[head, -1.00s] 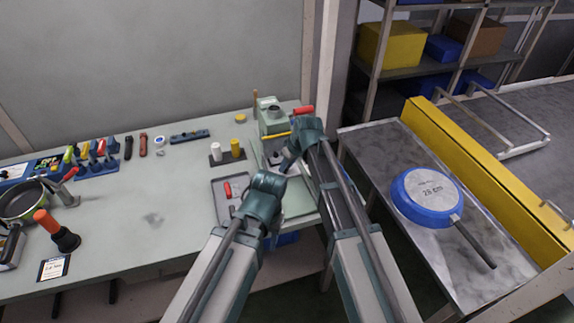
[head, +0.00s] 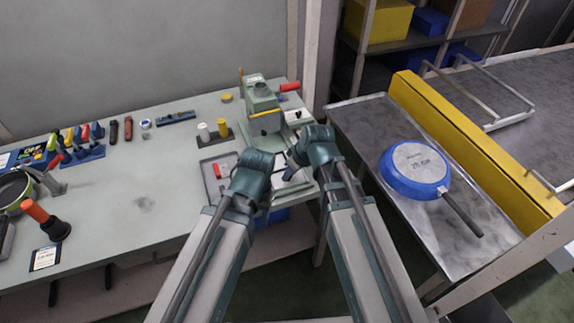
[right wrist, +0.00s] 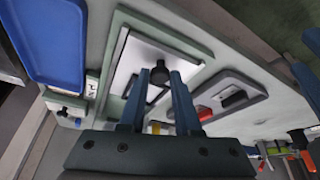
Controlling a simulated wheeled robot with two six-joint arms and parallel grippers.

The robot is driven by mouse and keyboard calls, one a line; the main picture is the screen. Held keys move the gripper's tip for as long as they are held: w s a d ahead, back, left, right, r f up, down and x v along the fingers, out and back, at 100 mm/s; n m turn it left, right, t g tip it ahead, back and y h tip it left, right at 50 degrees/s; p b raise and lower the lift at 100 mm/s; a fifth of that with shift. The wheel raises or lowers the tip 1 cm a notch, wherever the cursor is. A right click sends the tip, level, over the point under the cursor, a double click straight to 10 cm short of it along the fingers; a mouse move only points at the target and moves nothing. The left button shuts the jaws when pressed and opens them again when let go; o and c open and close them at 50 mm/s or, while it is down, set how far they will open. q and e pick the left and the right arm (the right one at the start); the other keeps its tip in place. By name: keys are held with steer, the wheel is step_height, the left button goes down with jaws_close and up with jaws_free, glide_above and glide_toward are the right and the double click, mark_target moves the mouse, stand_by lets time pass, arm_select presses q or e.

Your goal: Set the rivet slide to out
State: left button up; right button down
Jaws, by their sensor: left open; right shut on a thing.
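The green rivet press (head: 262,100) stands at the right end of the workbench, with a red-tipped lever. The slide's pale plate (head: 292,178) lies in front of it on a green base, partly covered by my grippers. In the right wrist view, the slide (right wrist: 145,60) is a light plate with a dark slot and a dark knob (right wrist: 159,73). My right gripper (head: 289,165) is shut on that knob, one finger on each side; the fingers (right wrist: 159,85) show in the wrist view. My left gripper (head: 262,195) is open and empty, low beside the base; its fingertips are mostly hidden.
A grey tray (head: 207,184) with a red item lies left of the base. A blue pan (head: 412,170) lies on the metal table to the right. A blue tray (right wrist: 50,40) shows in the wrist view.

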steer(key=shift+s, duration=0.25)
steer(key=c, duration=0.6)
jaws_free()
steer(key=shift+d, duration=0.1)
steer(key=p+v, duration=1.2)
steer(key=v, duration=0.1)
steer(key=shift+r+p, duration=0.4)
steer(key=shift+r, duration=0.05)
steer(key=s+a+f+m+g+h, duration=0.1)
steer(key=s+m+g+h, duration=0.3)
steer(key=s, duration=0.6)
steer(key=shift+a+f+b, duration=0.35)
steer(key=shift+f+b, duration=0.05)
steer(key=shift+f, duration=0.3)
